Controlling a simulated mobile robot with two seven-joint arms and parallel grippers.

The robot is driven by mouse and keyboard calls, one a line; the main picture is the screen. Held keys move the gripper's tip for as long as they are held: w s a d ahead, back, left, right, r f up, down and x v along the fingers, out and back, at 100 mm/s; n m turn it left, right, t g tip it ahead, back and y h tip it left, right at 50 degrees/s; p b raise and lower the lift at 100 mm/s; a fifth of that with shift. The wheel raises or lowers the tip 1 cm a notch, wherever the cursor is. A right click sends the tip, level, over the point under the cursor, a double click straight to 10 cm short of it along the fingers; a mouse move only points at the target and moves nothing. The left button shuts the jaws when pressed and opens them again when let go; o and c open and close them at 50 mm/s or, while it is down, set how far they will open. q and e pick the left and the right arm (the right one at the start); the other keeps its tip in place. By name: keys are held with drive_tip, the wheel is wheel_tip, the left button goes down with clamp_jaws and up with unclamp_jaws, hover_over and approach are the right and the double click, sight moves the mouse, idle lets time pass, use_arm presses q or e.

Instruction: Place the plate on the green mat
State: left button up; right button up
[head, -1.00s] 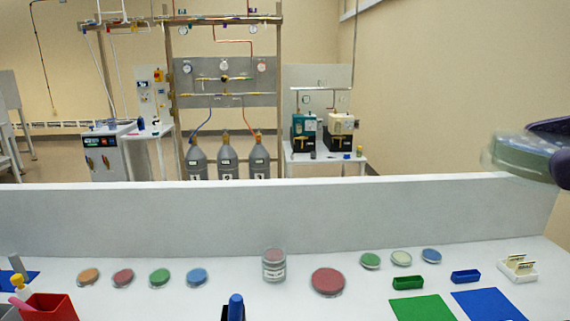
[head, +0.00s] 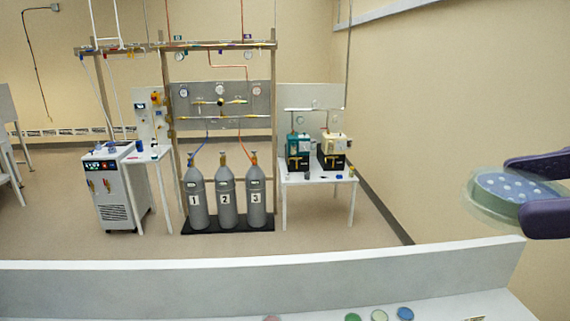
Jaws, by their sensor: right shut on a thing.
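A round clear dish, the plate (head: 496,206), has a blue-green filling with pale spots. It is at the right edge of the head view, tilted and held in the air above the bench. My right gripper (head: 522,186) comes in from the right edge, and its purple fingers are shut on the plate. The green mat is out of the frame now. My left gripper is not in view.
A white bench wall (head: 250,287) crosses the bottom. Gas cylinders (head: 227,203) and a side table (head: 318,181) stand beyond.

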use_arm(q)
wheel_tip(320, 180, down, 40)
drive_tip(key=b, duration=3.9)
drive_tip(key=shift+b, duration=0.4)
use_arm(e)
drive_tip(key=w+a+f+m+t+h, duration=0.1)
drive_tip(key=w+f+m+h, duration=0.1)
drive_tip(key=f, duration=1.2)
drive_tip(key=w+a+f+m+t+h, duration=0.1)
drive_tip(key=w+f, duration=0.5)
drive_tip(key=f, duration=0.9)
drive_tip(key=w+f+m+t+h, duration=0.3)
drive_tip(key=w+f+m+h, duration=0.1)
drive_tip(key=f, duration=1.1)
drive_tip(key=shift+w+a+f+m+h, duration=0.2)
drive_tip(key=shift+w+a+m+h, duration=0.2)
drive_tip(key=shift+m+h, duration=0.35)
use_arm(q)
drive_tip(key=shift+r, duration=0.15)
